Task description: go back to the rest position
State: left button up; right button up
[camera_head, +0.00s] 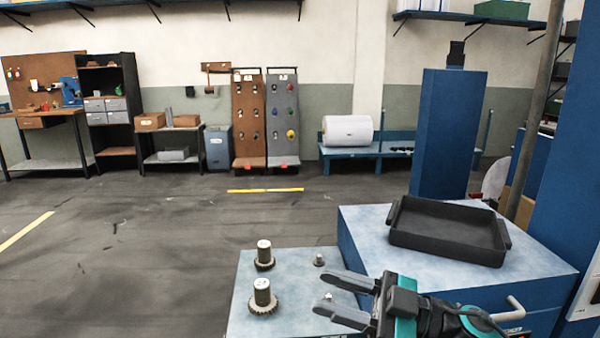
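My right gripper (320,292) comes in from the lower right, over the low grey-blue table (255,325). Its two grey fingers point left and are spread apart, with nothing held between them. A small metal knob-like part (328,296) shows in the gap between the fingers; I cannot tell how far below them it is. Left of the fingertips, a toothed gear with an upright metal shaft (262,296) stands on the low table. A similar gear with a shaft (264,256) stands behind it. My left gripper is not in view.
A black empty tray (445,232) sits on the taller blue cabinet (365,225) at right. Another small metal part (319,260) stands behind the gripper. A blue column (447,135) rises behind the tray. The floor at left is open.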

jog(key=d+f+m+t+h, duration=0.7)
jog(key=f+m+t+h, duration=0.45)
jog(key=m+t, duration=0.25)
jog(key=s+d+f+m+g+h, duration=0.1)
jog(key=s+d+f+g+h, duration=0.1)
jog(key=s+f, duration=0.4)
jog(key=s+d+f+m+g+h, duration=0.2)
jog(key=s+f, duration=0.5)
jog(key=f, duration=0.6)
jog(key=d+g+h, duration=0.1)
jog(key=g+h, duration=0.1)
jog(key=g, duration=0.1)
jog(key=shift+s+d+f+m+h, duration=0.15)
jog(key=shift+d+f+m+h, duration=0.1)
jog(key=shift+m+h, duration=0.1)
